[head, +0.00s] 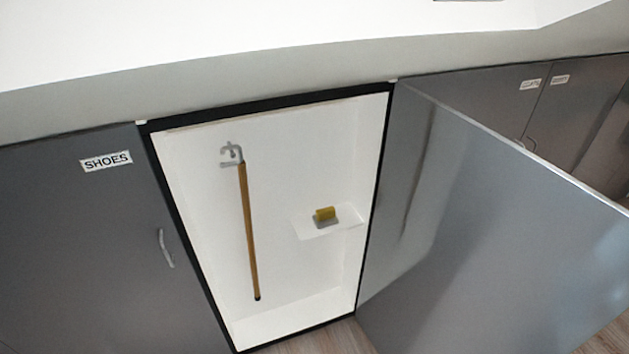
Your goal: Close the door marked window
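A grey door (500,230) stands wide open on the right side of a white-lined cupboard (200,185) with a black frame. The door is hinged at the opening's right edge and swings out toward me and to the right. No label shows on the face I see, so I cannot read whether it is marked window. Inside the cupboard a wooden pole (249,230) with a grey hooked head hangs upright against the back wall. Neither of my grippers is in view.
A shut grey door labelled SHOES (105,161) with a curved handle (165,248) is left of the opening. A small yellow object (325,213) sits on a white shelf (345,222) inside. More grey doors with small labels (530,85) are behind the open door.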

